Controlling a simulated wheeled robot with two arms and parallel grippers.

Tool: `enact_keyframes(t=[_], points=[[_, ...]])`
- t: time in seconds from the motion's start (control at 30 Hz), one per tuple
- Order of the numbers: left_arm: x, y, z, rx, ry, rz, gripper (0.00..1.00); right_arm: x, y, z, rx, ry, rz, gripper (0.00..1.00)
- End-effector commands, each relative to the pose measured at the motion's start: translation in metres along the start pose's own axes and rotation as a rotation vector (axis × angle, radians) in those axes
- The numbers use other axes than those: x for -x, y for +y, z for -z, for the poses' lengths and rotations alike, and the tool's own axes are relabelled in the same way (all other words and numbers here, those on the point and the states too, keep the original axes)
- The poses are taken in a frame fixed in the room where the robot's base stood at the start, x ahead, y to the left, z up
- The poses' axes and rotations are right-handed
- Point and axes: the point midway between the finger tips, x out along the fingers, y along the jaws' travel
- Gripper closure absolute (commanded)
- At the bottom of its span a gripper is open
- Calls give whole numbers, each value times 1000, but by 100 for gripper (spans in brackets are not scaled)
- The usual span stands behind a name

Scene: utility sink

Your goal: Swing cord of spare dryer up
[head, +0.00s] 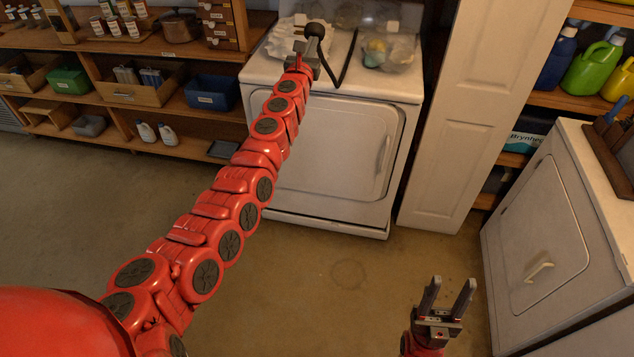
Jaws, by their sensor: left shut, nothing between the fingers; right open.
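A white front-door machine (330,150), which looks like the dryer, stands at the back centre. A dark cord (351,58) curves on its top, bending down toward the front edge, with a round black end (315,30) beside my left gripper. My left gripper (308,46) is over the top of this machine, shut and empty, right by the black end; I cannot tell whether they touch. My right gripper (450,284) is open and empty, low over the floor at the lower right, away from the machine.
A clear bag (388,50) and a white crumpled item (284,40) lie on the machine's top. A white panel (468,110) stands just right of it. Another white machine (540,235) is at the right. Shelves (170,45) line the left back. The middle floor is clear.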

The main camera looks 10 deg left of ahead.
Motion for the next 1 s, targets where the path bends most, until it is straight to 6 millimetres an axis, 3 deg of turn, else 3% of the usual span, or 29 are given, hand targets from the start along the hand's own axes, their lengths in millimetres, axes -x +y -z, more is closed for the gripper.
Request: enact_keyframes(t=[0.4, 1.0], points=[[-27, -2, -22, -2, 0, 3, 100, 6, 0, -1, 0, 0, 0, 50], [-32, 0, -26, -1, 0, 2, 100, 6, 0, -1, 0, 0, 0, 50]])
